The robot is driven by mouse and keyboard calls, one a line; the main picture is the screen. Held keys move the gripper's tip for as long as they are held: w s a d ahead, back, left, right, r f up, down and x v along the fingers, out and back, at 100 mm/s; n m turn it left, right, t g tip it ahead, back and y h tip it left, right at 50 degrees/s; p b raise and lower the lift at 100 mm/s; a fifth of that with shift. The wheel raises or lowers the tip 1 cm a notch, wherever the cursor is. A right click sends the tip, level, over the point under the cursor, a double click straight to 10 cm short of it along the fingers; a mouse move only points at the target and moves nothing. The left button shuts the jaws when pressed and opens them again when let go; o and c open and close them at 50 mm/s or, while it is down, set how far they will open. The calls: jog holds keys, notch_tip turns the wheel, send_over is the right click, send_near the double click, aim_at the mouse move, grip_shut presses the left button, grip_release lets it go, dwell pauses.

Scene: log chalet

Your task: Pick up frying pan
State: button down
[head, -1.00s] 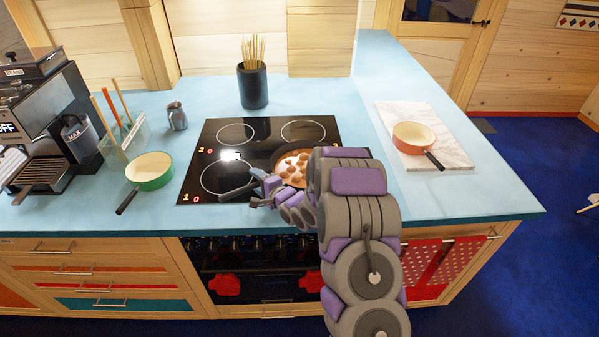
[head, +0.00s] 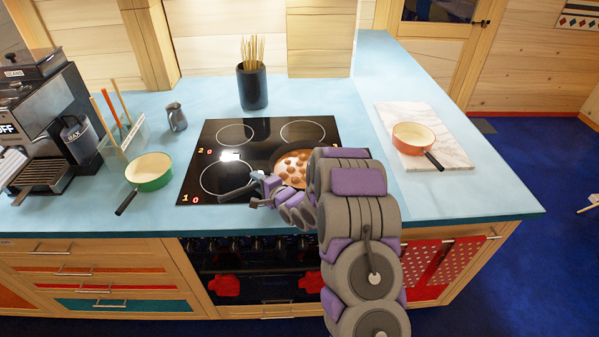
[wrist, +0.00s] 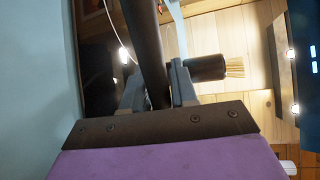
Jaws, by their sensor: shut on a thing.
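The frying pan (head: 291,160) stands on the front right of the black cooktop, with several round brown pieces of food in it. My arm hides its right side. My gripper (head: 263,188) is at the front of the cooktop, left of my arm links. In the wrist view, my gripper (wrist: 157,85) is shut on a dark handle (wrist: 150,45), which runs between the two grey fingers. I take it to be the frying pan's handle. In the head view the handle is mostly hidden.
The cooktop (head: 222,150) is otherwise clear. A dark pot of sticks (head: 252,88) stands behind it. A green saucepan (head: 149,173) is to the left, near a coffee machine (head: 45,130). An orange saucepan (head: 412,138) sits on a marble board (head: 455,155) at right.

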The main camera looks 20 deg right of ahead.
jog(key=shift+s+f, duration=0.1)
jog(key=shift+f, duration=0.05)
dwell(0.7)
jog(key=shift+r+p, duration=0.3)
jog(key=shift+r, duration=0.25)
notch_tip(320, 180, up, 3)
jog(key=shift+r+p, duration=0.1)
jog(key=shift+p, duration=0.45)
jog(key=a+f+p+v, duration=0.1)
jog(key=p+v, duration=0.3)
jog(key=v, duration=0.3)
jog(key=s+a+f+p+v, duration=0.1)
jog(key=p+v, duration=0.2)
jog(key=v, duration=0.5)
jog(key=shift+s+a+p, duration=0.25)
jog(key=shift+p, duration=0.1)
jog(key=shift+s+r, duration=0.1)
